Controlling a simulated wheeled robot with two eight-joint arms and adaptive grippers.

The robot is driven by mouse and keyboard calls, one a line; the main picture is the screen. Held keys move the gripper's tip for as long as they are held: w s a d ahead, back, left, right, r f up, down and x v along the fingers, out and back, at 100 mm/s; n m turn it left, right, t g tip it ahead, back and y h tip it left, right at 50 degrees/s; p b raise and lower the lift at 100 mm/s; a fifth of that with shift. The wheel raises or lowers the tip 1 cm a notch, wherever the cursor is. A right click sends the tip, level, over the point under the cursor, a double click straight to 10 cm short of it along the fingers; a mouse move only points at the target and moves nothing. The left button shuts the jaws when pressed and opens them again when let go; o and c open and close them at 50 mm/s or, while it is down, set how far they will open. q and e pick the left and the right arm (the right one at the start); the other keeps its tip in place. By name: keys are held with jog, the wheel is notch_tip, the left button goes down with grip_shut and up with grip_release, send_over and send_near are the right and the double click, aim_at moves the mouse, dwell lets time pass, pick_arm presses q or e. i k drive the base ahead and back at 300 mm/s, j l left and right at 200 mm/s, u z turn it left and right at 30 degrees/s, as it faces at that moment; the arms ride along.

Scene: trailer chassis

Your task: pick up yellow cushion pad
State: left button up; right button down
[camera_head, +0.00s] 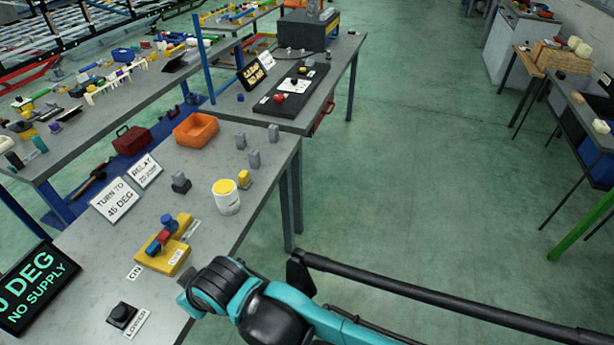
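No thing is clearly a yellow cushion pad; several yellow things show in the head view. A small yellow block (244,179) stands on the near grey table beside a white tub with a yellow top (226,197). A flat yellow base (154,257) lies nearer, with blue and red parts on it. A teal and black arm of mine (285,315) reaches in from the bottom right, over the table's front right edge. No fingertips of either gripper can be made out.
The near table (215,250) also holds an orange bin (196,129), grey blocks, label signs, a black button box (122,315) and a dark display (36,287). A long black bar (430,295) crosses the lower right. Green floor is open right of the table. More tables stand far right.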

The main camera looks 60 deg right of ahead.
aim_at(244, 182)
jog(key=z, duration=1.55)
jog(key=u, duration=2.05)
jog(key=z, duration=2.05)
jog(key=i+l+u, duration=0.1)
jog(key=i+l, duration=0.35)
jog(key=i, duration=0.2)
jog(key=i+l, duration=0.55)
jog(key=i+j+u, duration=0.05)
jog(key=i, duration=0.05)
